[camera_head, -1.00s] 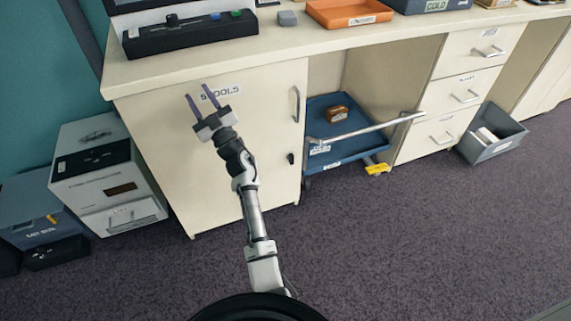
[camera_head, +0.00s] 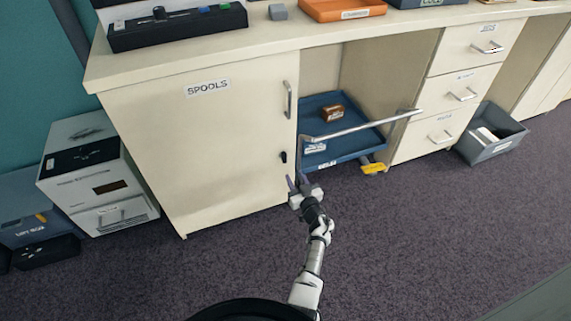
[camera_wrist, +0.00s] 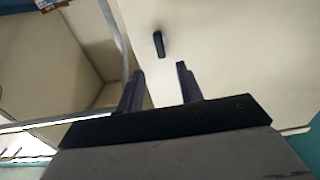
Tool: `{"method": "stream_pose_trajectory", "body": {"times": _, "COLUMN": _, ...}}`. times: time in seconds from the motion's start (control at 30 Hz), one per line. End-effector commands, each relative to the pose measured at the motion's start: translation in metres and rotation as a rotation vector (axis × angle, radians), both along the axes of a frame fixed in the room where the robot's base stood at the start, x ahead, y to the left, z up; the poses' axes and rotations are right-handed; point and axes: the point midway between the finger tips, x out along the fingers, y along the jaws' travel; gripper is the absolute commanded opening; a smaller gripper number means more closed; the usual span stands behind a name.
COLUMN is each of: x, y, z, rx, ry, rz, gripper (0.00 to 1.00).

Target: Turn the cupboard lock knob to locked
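The cupboard (camera_head: 215,140) labelled SPOOLS has a cream door that is shut. Its lock knob (camera_head: 284,157) is a small black piece near the door's right edge, below the bar handle (camera_head: 288,99). In the wrist view the lock knob (camera_wrist: 158,44) looks like a dark elongated bar, ahead of the fingertips and between their lines. My gripper (camera_head: 298,180) is just below and right of the knob in the head view. Its two purple-grey fingers also show in the wrist view (camera_wrist: 161,68); they are apart with nothing between them. The gripper does not touch the knob.
A blue cart (camera_head: 345,148) with a metal push bar (camera_head: 365,129) stands in the bay right of the cupboard, close to my gripper. A white box (camera_head: 95,180) stands left. The carpet in front is clear.

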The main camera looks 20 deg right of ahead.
Motion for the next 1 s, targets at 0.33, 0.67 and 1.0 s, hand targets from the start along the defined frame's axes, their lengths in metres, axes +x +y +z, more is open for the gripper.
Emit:
{"method": "stream_pose_trajectory", "body": {"times": 0.33, "x": 0.060, "y": 0.003, "z": -0.006, "rx": -0.003, "ry": -0.003, "rz": 0.002, "gripper": 0.36}}
{"method": "stream_pose_trajectory", "body": {"times": 0.67, "x": 0.094, "y": 0.004, "z": -0.002, "rx": -0.002, "ry": -0.002, "rz": 0.001, "gripper": 0.36}}
{"method": "stream_pose_trajectory", "body": {"times": 1.0, "x": 0.100, "y": 0.004, "z": 0.001, "rx": -0.001, "ry": -0.001, "rz": 0.000, "gripper": 0.36}}
